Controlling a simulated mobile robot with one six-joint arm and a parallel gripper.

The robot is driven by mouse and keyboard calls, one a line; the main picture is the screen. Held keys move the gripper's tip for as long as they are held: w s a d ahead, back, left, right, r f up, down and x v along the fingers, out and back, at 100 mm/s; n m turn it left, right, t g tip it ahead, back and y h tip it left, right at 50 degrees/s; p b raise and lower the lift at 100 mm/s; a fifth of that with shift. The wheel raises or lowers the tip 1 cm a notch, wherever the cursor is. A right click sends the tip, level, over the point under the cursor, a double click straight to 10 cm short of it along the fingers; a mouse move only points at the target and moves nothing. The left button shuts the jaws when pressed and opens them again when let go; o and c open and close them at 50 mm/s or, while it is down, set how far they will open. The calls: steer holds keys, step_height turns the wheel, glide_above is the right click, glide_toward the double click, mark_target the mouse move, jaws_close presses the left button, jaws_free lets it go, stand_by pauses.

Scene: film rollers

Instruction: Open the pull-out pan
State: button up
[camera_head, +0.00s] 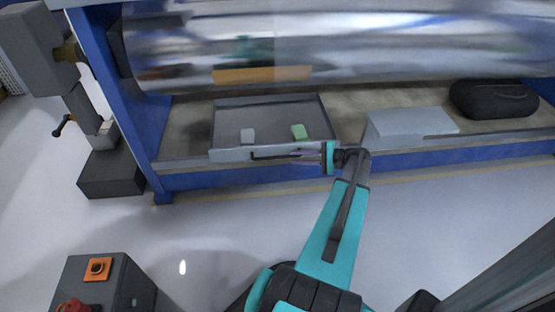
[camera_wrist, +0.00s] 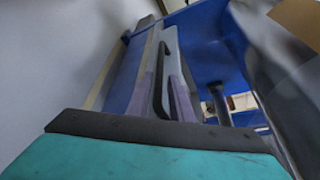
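The grey pull-out pan (camera_head: 275,113) lies on the shelf under the big shiny roller, with its front wall near the shelf's front edge. A small grey block and a green block lie in it. Its front carries a thin black bar handle (camera_head: 270,157), which also shows in the wrist view (camera_wrist: 163,60). My gripper (camera_head: 303,157) reaches in from the right along the pan front. In the wrist view its two purplish fingers (camera_wrist: 166,88) stand apart, one on each side of the handle's near part. I cannot tell whether they touch it.
A light grey box (camera_head: 410,124) and a black case (camera_head: 494,99) stand on the shelf to the right. A blue frame post (camera_head: 130,100) stands left of the pan. A dark control box (camera_head: 100,287) is at lower left. The floor before the pan is clear.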

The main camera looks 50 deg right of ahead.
mark_target(283, 157)
steer(key=b+x, duration=0.2)
steer(key=x, duration=0.7)
steer(key=shift+c, duration=0.4)
jaws_close()
